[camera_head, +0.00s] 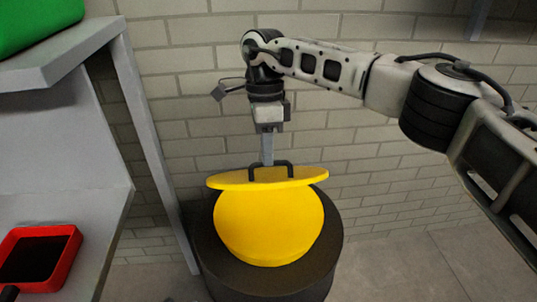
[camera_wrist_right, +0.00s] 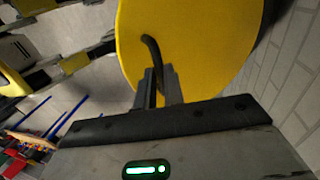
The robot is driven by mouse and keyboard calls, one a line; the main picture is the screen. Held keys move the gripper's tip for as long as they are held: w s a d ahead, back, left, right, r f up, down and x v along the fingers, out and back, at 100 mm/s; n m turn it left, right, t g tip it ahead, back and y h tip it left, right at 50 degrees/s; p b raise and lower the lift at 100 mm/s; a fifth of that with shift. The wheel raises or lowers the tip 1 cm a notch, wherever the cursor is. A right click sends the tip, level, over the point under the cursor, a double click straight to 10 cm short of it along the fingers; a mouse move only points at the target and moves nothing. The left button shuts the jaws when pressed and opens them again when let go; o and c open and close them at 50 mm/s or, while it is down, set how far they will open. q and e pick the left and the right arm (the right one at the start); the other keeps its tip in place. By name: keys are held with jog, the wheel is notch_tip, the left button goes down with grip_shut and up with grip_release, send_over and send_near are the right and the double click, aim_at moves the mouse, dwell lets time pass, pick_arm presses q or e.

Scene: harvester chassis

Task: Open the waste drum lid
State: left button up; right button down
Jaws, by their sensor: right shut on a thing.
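The yellow waste drum (camera_head: 268,230) stands on a dark round base in the middle of the head view. Its flat yellow lid (camera_head: 225,182) shows as a thin tilted disc at the top of the drum, and it also fills the upper middle of the right wrist view (camera_wrist_right: 195,45). A black handle (camera_head: 285,165) sits on the lid. My right gripper (camera_head: 267,160) reaches down from above and is shut on the handle; in the right wrist view its fingers (camera_wrist_right: 158,85) meet the curved handle (camera_wrist_right: 150,48). Whether a gap lies behind the lid is hidden. My left gripper is not seen.
A grey shelf unit (camera_head: 75,135) stands left of the drum, with a green container (camera_head: 35,20) on top and a red tray (camera_head: 40,258) lower down. A brick wall (camera_head: 375,190) is close behind. The floor (camera_head: 410,265) to the right is clear.

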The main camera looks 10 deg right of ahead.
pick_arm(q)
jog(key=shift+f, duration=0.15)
pick_arm(e)
jog(key=shift+w+d+f, duration=0.2)
jog(key=shift+w+f, duration=0.25)
jog(key=shift+f, duration=0.15)
jog(key=c, duration=1.7)
grip_release()
jog(key=shift+c, duration=0.2)
jog(key=shift+o, duration=1.3)
jog(key=shift+w+f, duration=0.25)
jog(key=shift+w, duration=0.05)
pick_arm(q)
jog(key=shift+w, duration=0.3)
pick_arm(e)
jog(key=shift+a+r, duration=0.1)
jog(key=shift+r, duration=0.05)
jog(key=shift+r, duration=0.15)
